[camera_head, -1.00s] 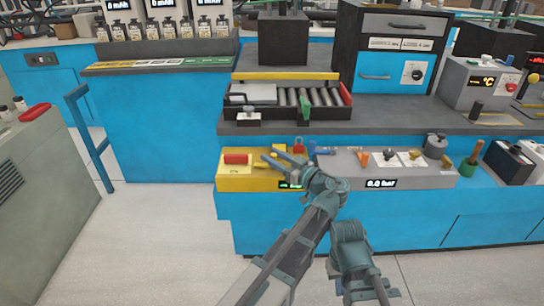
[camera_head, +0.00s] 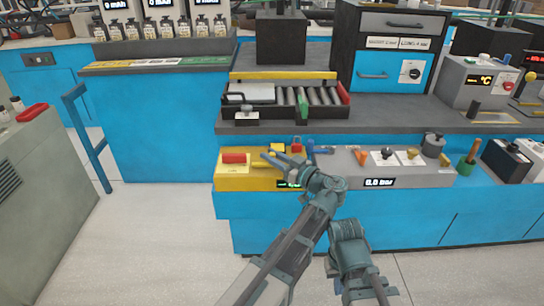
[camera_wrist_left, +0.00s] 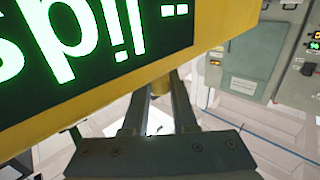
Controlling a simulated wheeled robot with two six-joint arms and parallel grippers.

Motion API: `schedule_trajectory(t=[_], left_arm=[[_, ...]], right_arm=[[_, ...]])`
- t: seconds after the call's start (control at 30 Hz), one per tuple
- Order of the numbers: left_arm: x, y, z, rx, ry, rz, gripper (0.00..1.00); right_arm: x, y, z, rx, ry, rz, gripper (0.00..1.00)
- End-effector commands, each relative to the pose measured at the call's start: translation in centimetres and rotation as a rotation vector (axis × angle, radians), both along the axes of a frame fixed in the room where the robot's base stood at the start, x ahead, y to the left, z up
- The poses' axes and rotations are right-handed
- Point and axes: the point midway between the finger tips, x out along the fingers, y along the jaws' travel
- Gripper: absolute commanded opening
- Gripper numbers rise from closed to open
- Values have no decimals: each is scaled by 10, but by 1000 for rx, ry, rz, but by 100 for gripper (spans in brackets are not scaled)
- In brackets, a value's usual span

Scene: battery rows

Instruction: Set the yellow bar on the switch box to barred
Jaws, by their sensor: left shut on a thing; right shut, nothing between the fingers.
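The yellow switch box (camera_head: 228,181) stands at the left end of the low front shelf. It has a red part (camera_head: 234,158) on top and a green-lit display (camera_head: 288,184) on its front, which fills much of the left wrist view (camera_wrist_left: 95,30). My left gripper (camera_head: 271,159) is over the right part of the box. In the left wrist view its fingers are shut on a small yellow piece (camera_wrist_left: 161,88), apparently the yellow bar, just beyond the box's edge. The bar's setting cannot be read; the fingers hide most of it. My right arm shows, but no fingers of the right gripper.
A grey box (camera_head: 410,181) with levers and a lit readout stands right of the yellow box. A small red padlock-like thing (camera_head: 297,144) is close behind my left gripper. The roller tray (camera_head: 285,114) is on the higher bench behind. The floor in front is clear.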

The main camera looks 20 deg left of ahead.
Motion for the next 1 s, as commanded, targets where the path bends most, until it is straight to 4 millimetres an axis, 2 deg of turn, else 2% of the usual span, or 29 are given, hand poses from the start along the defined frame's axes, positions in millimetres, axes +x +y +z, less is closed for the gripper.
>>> schedule_trajectory(t=[0.57,0.8,1.0], left_arm=[[0,1,0,0,0,0,0],[-9,26,0,0,0,2,0],[-7,26,0,0,0,0,0]], right_arm=[[0,0,0,0,0,0,0],[0,0,0,0,0,0,0],[0,0,0,0,0,0,0]])
